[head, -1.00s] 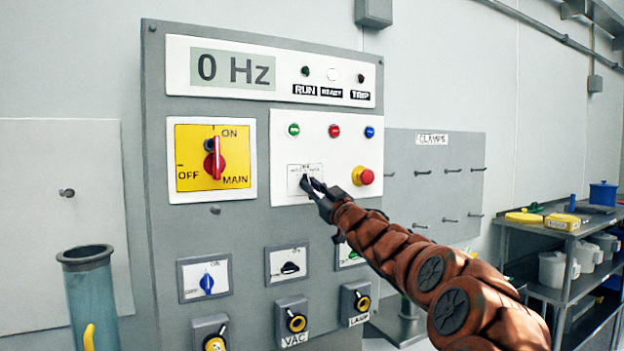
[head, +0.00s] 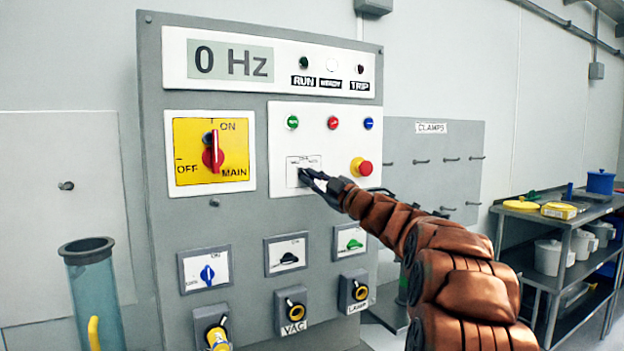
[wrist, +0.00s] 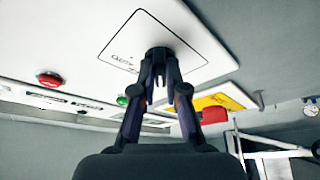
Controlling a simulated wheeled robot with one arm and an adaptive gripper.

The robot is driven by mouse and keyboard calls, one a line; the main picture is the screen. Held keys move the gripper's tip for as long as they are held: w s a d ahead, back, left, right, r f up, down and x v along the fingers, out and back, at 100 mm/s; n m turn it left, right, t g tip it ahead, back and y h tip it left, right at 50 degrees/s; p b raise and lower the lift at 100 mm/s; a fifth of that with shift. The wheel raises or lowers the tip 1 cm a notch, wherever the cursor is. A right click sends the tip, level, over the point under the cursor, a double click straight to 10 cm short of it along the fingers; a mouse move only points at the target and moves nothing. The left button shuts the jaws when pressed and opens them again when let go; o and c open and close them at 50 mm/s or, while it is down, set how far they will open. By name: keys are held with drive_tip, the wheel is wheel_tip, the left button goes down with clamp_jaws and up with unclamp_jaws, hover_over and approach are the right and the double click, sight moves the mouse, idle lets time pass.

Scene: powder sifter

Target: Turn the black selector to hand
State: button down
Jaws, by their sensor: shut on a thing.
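The black selector (wrist: 159,52) sits on a white label plate (wrist: 140,42) with small lettering, which fills the top of the wrist view. In the head view the plate (head: 296,163) is on the white control panel, below the coloured buttons, and my fingers mostly hide the selector. My gripper (wrist: 160,72) is shut on the selector, with one finger on each side of it. In the head view my gripper (head: 306,176) reaches the plate from the lower right. The selector's pointing direction cannot be read.
A red mushroom button (head: 365,168) is close to the right of my gripper. A yellow main switch (head: 211,152) is to the left. Another black selector (head: 289,258) is below, between a blue selector (head: 207,274) and a green one (head: 354,244).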

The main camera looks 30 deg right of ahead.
drive_tip(key=c, duration=1.2)
unclamp_jaws()
drive_tip(key=shift+w, duration=0.1)
drive_tip(key=v, duration=1.2)
